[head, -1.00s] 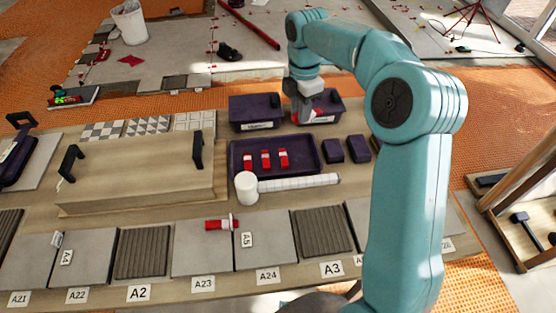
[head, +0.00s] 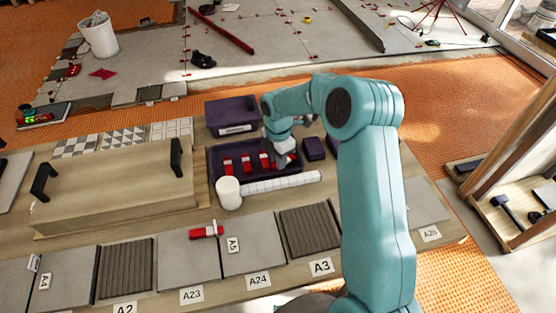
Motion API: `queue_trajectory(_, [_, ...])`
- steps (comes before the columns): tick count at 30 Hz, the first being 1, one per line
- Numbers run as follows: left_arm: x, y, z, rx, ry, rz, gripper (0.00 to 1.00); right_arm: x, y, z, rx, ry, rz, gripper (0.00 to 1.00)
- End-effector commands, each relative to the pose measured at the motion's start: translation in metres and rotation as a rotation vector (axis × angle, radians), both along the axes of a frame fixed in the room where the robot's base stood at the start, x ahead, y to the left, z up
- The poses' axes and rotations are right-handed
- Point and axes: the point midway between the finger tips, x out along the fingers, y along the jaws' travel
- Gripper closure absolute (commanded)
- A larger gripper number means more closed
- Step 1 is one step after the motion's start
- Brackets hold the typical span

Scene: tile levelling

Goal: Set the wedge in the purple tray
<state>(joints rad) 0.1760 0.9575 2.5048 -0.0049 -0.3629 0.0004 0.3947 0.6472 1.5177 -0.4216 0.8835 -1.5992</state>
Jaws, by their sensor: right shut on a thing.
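The purple tray (head: 215,165) lies on the work table, behind the white mallet. Three red-and-white wedges stand in a row inside it, the leftmost one (head: 228,166) nearest the tray's left end. My right gripper (head: 281,161) is over the right end of the tray, pointing down and shut on a red wedge (head: 292,160). The arm and fingers hide part of this wedge, and I cannot tell whether it touches the tray floor. My left gripper is not in view.
A labelled purple bin (head: 232,117) stands behind the tray. Small dark blocks (head: 313,148) lie to its right. The white mallet (head: 270,186) lies in front. A red-and-white clip (head: 206,231) lies on the front tiles. A wooden board with black handles (head: 110,190) is at left.

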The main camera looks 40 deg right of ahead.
Motion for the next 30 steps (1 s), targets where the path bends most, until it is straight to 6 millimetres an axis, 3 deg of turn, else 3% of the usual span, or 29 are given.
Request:
queue_trajectory(2, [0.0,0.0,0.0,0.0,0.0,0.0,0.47,0.0,0.0,-0.008,0.0,0.001,0.0,1.0])
queue_trajectory(13, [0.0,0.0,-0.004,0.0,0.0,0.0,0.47,0.0,0.0,-0.013,0.0,0.0,0.0,1.0])
queue_trajectory(14, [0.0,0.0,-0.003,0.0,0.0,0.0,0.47,0.0,0.0,-0.012,0.0,-0.001,0.0,0.69])
queue_trajectory(23, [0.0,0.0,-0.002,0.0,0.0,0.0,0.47,0.0,0.0,-0.01,0.0,-0.001,0.0,0.68])
queue_trajectory(26, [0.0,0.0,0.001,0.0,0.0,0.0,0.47,0.001,0.0,-0.003,-0.001,-0.003,0.0,0.68])
queue_trajectory(30, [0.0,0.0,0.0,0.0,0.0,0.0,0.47,0.001,-0.001,0.024,-0.003,-0.006,0.001,0.68])
